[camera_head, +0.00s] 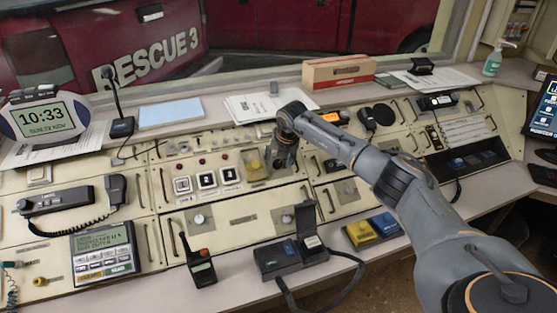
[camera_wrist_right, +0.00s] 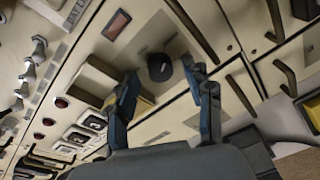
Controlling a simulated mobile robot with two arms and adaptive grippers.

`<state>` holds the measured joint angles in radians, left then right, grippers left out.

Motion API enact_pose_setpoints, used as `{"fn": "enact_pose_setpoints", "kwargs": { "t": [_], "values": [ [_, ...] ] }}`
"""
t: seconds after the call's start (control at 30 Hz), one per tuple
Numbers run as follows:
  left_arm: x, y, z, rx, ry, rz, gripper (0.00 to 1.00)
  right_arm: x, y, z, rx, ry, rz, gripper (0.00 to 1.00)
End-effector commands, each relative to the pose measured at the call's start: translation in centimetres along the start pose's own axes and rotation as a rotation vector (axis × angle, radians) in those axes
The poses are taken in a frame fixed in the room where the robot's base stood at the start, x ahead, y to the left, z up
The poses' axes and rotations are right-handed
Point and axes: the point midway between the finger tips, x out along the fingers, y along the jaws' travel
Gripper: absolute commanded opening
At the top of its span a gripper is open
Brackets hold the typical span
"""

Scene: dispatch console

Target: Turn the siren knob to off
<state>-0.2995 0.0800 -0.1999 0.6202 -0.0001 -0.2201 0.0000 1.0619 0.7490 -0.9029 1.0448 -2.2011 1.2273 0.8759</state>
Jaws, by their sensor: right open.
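A dark round knob (camera_wrist_right: 160,67) sits on a pale square plate of the console in the right wrist view. It shows beyond and between my right fingertips; I see no contact, and I cannot read a siren label or its setting. My right gripper (camera_head: 283,166) is open and points down at the middle of the console in the head view, where it largely covers the knob's spot. Its two fingers also show in the right wrist view (camera_wrist_right: 164,80), spread apart with nothing held. My left gripper is not in view.
Bar handles stick out around the panel. A handheld radio (camera_head: 200,267) and an open dark case (camera_head: 290,252) are on the front ledge.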

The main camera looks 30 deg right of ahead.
Motion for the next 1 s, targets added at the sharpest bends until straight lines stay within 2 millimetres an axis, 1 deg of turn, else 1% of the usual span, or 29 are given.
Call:
{"fn": "enact_pose_setpoints", "kwargs": {
  "t": [0.03, 0.13, 0.47, 0.5, 0.67, 0.7, 0.73, 1.0],
  "values": [
    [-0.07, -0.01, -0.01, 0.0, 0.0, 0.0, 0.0, 0.47, 0.03, -0.05, 0.0, 0.001, 0.0, 0.52],
    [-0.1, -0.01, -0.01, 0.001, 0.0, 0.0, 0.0, 1.03, -0.01, -0.07, 0.0, 0.001, -0.001, 0.52],
    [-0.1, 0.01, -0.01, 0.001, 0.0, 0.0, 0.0, 1.27, -0.01, -0.05, -0.001, 0.0, 0.0, 0.52],
    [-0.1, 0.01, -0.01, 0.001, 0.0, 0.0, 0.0, 1.27, 0.0, -0.05, -0.001, 0.0, 0.0, 0.44],
    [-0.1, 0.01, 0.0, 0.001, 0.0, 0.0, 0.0, 1.25, 0.0, -0.04, -0.001, 0.0, 0.0, 0.11],
    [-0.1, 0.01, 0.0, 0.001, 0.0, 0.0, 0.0, 1.25, 0.0, -0.04, -0.001, 0.0, 0.0, 0.03],
    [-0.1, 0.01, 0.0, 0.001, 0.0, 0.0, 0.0, 1.25, 0.0, -0.04, -0.001, 0.0, 0.0, 0.0],
    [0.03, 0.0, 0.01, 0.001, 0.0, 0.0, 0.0, 1.25, 0.0, -0.04, -0.022, -0.002, -0.002, 0.0]
  ]
}}
